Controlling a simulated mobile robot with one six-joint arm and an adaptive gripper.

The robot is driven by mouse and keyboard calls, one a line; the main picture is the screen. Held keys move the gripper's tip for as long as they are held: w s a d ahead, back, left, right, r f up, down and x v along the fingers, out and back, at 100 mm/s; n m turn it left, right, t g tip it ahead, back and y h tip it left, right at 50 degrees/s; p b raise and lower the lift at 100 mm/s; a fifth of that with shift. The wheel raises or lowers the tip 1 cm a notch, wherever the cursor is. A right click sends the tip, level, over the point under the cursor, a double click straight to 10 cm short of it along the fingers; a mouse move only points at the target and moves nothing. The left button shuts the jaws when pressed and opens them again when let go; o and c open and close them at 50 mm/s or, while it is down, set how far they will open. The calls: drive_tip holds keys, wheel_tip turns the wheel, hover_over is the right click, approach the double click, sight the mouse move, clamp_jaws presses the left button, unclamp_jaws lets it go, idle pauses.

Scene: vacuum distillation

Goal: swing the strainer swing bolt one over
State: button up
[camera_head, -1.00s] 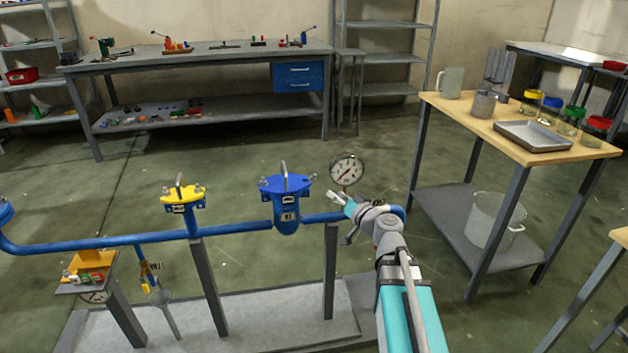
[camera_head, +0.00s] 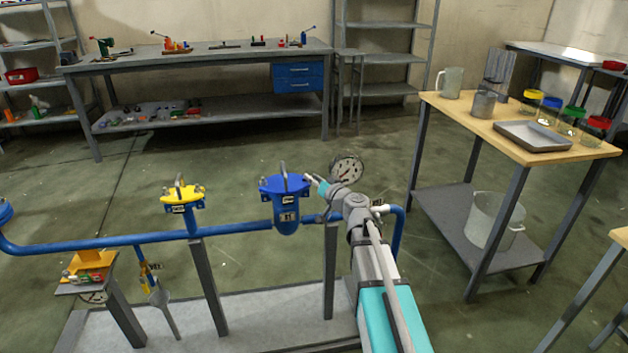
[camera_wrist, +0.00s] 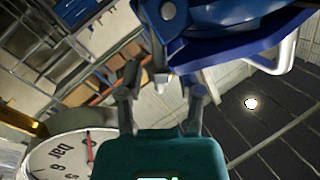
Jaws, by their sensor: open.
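The blue lidded vessel (camera_head: 286,212), which looks like the strainer, stands in the blue pipe line with a grey loop handle on its lid (camera_head: 284,184). In the wrist view its blue body (camera_wrist: 235,38) fills the top right. A round grey bolt or pivot end (camera_wrist: 170,12) shows on it, and a small pale tip (camera_wrist: 162,84) shows between my fingers; I cannot tell if this is swing bolt one. My gripper (camera_head: 311,181) is at the right edge of the lid. In the wrist view my gripper (camera_wrist: 161,92) has its fingers apart, with no clear grip on anything.
A pressure gauge (camera_head: 347,168) stands just behind my wrist and shows close at lower left in the wrist view (camera_wrist: 58,156). A yellow-lidded vessel (camera_head: 182,196) stands left on the same pipe (camera_head: 120,240). A wooden-topped table (camera_head: 480,120) stands to the right.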

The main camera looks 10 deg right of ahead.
clamp_jaws()
drive_tip(key=shift+f, duration=0.1)
idle(0.4)
drive_tip(key=shift+d+f+m+t+h+b, duration=0.45)
drive_tip(key=shift+f+m+t+b, duration=0.45)
drive_tip(key=shift+m+b, duration=1.35)
drive_tip(key=shift+d+f+m+t+h+b, duration=0.4)
drive_tip(key=shift+f+m+t+h+b, duration=0.4)
drive_tip(key=shift+m+b, duration=1.4)
drive_tip(key=shift+d+f+m+t+h+b, duration=0.35)
drive_tip(key=shift+f+m+t+b, duration=0.7)
drive_tip(key=shift+m, duration=1.8)
drive_tip(key=shift+r+b, duration=0.35)
drive_tip(key=shift+b, duration=0.15)
